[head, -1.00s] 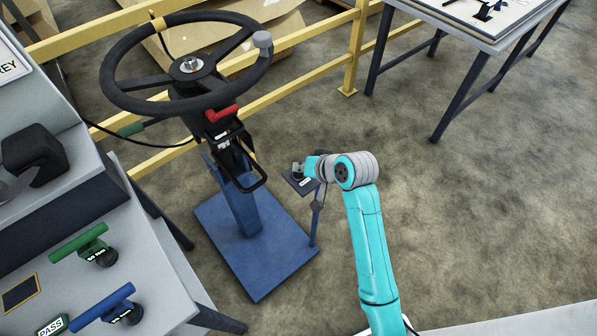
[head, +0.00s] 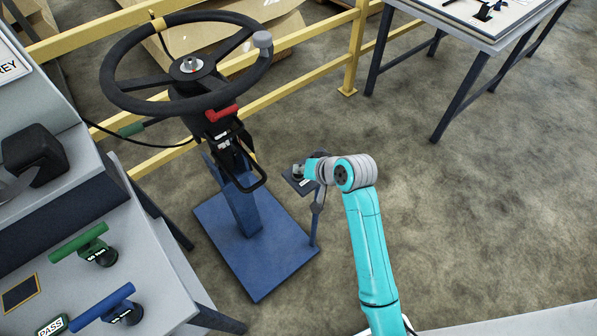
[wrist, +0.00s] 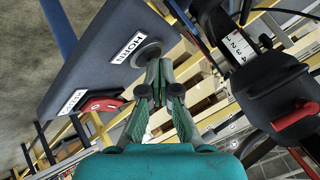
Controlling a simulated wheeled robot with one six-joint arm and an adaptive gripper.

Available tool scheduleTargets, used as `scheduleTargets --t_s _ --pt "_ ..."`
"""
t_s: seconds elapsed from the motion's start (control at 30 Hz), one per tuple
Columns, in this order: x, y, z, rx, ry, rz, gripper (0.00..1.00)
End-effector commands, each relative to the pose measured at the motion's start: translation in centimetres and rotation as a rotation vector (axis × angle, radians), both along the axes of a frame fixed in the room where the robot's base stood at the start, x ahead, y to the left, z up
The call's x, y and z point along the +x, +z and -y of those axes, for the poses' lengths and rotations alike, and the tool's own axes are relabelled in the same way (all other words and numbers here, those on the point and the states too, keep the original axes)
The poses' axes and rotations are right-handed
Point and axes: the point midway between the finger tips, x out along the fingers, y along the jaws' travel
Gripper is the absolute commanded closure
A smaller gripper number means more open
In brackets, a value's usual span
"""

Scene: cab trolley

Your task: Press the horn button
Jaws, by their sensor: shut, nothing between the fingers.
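The horn button (wrist: 146,53) is a round dark knob in a grey collar on a dark panel. A white label reading HORN (wrist: 126,47) is beside it. My gripper (wrist: 158,72) is shut and empty. Its fingertips overlap the lower right edge of the button in the wrist view; I cannot tell whether they touch it. In the head view the panel (head: 296,186) is small and on a thin post right of the steering column, and my gripper and wrist partly cover it.
A red switch (wrist: 103,104) is on the same panel. The steering wheel (head: 118,101) with a red lever (head: 222,114) stands left of my arm on a blue base (head: 262,275). A grey desk with green and blue handles is at lower left.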

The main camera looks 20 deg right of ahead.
Motion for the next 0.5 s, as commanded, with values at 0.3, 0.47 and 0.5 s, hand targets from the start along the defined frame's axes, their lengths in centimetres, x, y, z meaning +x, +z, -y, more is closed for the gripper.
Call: scheduleTargets --t_s 0.3,0.47,0.5 --pt "-0.03 -0.07 -0.01 0.000 0.000 -0.002 1.00" --pt "-0.02 0.35 -0.01 0.000 0.001 -0.002 1.00" --pt "-0.02 0.53 -0.01 0.000 0.000 -0.002 1.00"
